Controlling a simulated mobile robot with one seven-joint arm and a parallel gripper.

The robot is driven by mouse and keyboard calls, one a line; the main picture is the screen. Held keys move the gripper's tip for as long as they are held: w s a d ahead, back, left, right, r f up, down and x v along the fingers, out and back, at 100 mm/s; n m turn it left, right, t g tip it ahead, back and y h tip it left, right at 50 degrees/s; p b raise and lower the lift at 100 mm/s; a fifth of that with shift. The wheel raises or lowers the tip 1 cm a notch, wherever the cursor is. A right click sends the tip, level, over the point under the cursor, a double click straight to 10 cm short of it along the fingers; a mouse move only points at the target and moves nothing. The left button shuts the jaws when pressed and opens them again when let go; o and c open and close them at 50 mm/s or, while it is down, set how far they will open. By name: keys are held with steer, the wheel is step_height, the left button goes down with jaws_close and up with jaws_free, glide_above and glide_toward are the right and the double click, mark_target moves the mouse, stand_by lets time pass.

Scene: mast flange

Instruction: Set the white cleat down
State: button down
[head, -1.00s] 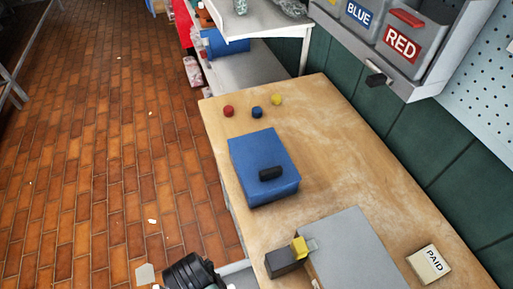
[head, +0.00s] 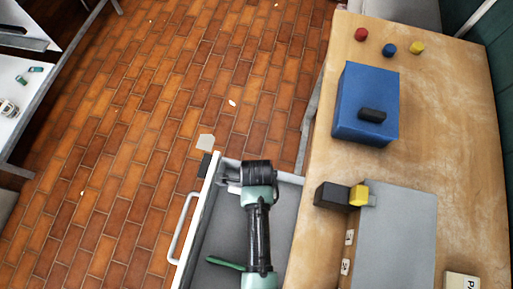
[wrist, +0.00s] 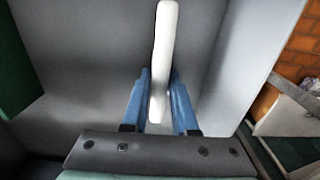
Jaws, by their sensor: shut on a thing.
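The white cleat (wrist: 164,45) is a long, slim bar that shows in the wrist view. My gripper (wrist: 159,82) is shut on it, with a blue finger on each side, and the cleat sticks out past the fingertips. Grey surfaces lie behind it; I cannot tell whether it touches any of them. In the head view my arm reaches over an open grey drawer (head: 222,235) with a white front, left of the wooden workbench (head: 440,130). There, my own arm hides most of the gripper, and I cannot make out the cleat.
Red, blue and yellow knobs lie behind. Brick floor (head: 150,110) is open to the left.

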steer(key=shift+f, duration=0.25)
steer(key=shift+f, duration=0.15)
steer(key=c, duration=0.7)
jaws_free()
